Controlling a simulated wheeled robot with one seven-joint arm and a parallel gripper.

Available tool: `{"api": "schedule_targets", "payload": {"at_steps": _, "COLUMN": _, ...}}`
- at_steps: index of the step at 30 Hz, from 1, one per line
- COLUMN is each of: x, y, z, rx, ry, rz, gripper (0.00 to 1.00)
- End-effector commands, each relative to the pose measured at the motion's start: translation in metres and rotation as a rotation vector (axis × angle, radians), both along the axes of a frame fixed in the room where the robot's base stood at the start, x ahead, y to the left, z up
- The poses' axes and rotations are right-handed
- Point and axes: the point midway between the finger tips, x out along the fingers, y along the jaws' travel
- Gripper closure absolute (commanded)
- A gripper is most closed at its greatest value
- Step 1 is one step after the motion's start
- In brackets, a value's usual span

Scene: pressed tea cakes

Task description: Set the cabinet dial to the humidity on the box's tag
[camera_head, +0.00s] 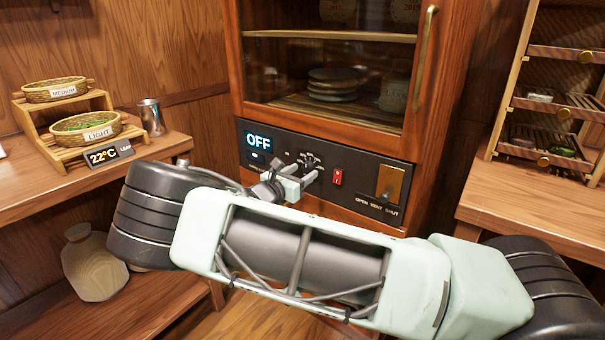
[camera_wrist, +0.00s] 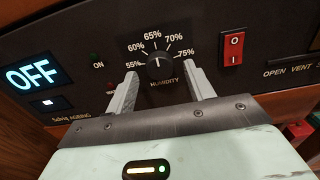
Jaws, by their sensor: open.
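The humidity dial (camera_wrist: 160,66) is a round black knob on the cabinet's dark panel (camera_head: 345,168), with marks from 55% to 75% around it. Its pointer seems to point roughly up, near 65%, but the exact setting is hard to tell. My gripper (camera_wrist: 163,78) is open, with one finger on each side of the dial in the wrist view. I cannot tell whether the fingers touch it. In the head view my gripper (camera_head: 303,181) is at the panel and partly covers the dial. No box with a readable humidity tag shows.
A display (camera_wrist: 33,73) reads OFF. A red switch (camera_wrist: 232,47) is right of the dial, and a brass vent plate (camera_head: 390,183) is further right. The glass-fronted cabinet (camera_head: 238,60) stands above. Shelves with baskets (camera_head: 86,128) are left, and a drying rack (camera_head: 553,100) is right.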

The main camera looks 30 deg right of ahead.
Motion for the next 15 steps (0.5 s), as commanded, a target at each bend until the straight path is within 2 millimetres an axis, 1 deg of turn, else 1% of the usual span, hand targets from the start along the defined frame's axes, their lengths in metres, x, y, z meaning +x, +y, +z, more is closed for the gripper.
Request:
{"api": "schedule_targets", "payload": {"at_steps": 4, "x": 0.0032, "y": -0.0089, "z": 0.0002, "rx": 0.000, "ry": 0.000, "rz": 0.000, "gripper": 0.47}}
{"api": "schedule_targets", "payload": {"at_steps": 13, "x": 0.0037, "y": -0.0102, "z": 0.0002, "rx": 0.000, "ry": -0.001, "rz": 0.000, "gripper": 0.47}}
{"api": "schedule_targets", "payload": {"at_steps": 14, "x": 0.0036, "y": -0.0101, "z": 0.0002, "rx": 0.000, "ry": -0.001, "rz": 0.000, "gripper": 0.55}}
{"api": "schedule_targets", "payload": {"at_steps": 15, "x": 0.0036, "y": -0.0101, "z": 0.0002, "rx": 0.000, "ry": -0.001, "rz": 0.000, "gripper": 0.66}}
